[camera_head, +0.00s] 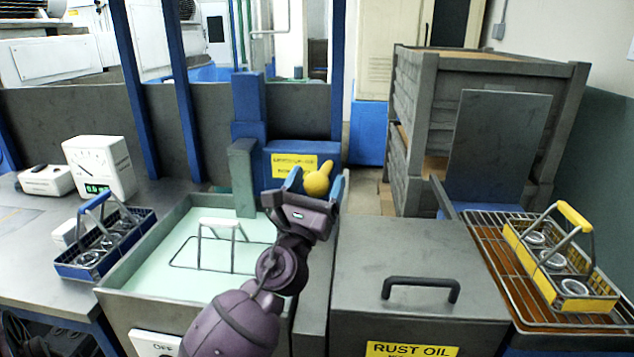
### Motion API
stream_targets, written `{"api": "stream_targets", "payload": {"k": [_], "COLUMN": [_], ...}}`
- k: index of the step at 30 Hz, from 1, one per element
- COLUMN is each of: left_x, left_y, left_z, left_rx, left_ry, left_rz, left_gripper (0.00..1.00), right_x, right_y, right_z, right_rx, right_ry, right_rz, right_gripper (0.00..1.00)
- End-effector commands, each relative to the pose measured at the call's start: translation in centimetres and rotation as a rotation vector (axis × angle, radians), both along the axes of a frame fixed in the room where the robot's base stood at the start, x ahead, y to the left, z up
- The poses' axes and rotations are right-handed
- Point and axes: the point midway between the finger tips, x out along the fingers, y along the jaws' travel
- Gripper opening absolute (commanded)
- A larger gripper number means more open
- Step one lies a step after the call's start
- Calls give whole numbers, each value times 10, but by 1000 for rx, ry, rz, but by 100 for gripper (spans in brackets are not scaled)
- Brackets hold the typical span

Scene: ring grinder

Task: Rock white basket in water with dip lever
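The white basket's pale handle (221,225) stands upright out of the pale green water of the tank (150,281). Below it a dark rectangular outline shows at the water; the basket body is mostly hidden. The dip lever's rounded yellow knob (318,181) is beyond the tank's right back corner, in front of a blue box. My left gripper (316,184) is open, with one blue finger on each side of the knob in the picture. I cannot tell whether the fingers touch it. My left arm hides the lever's lower part and the tank's right side. My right gripper is out of view.
A blue basket with rings (104,244) and a white dial gauge (98,165) stand on the left table. A lidded rust oil box (415,250) is right of my arm. A yellow-handled basket with rings (562,262) sits on a wire rack at right. Grey crates (480,65) stand behind.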

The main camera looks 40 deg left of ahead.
Motion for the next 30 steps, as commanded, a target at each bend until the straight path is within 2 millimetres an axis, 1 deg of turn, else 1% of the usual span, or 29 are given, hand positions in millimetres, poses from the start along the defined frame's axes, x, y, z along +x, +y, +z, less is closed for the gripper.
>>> {"api": "stream_targets", "payload": {"k": [7,11,14,22,25,30], "left_x": [0,-5,-14,-53,-66,-79], "left_y": [0,-1,-4,-14,-17,-20], "left_z": [0,-6,-16,-51,-59,-65], "left_rx": [1,0,0,0,1,0], "left_ry": [0,2,6,15,14,8], "left_rz": [1,-1,1,1,1,1], "left_gripper": [75,75,75,75,75,75], "right_x": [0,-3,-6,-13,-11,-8], "right_y": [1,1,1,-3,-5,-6], "right_z": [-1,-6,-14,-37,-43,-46], "right_rx": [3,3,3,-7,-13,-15], "right_ry": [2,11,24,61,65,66], "right_rz": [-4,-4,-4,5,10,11], "right_gripper": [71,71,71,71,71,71]}}
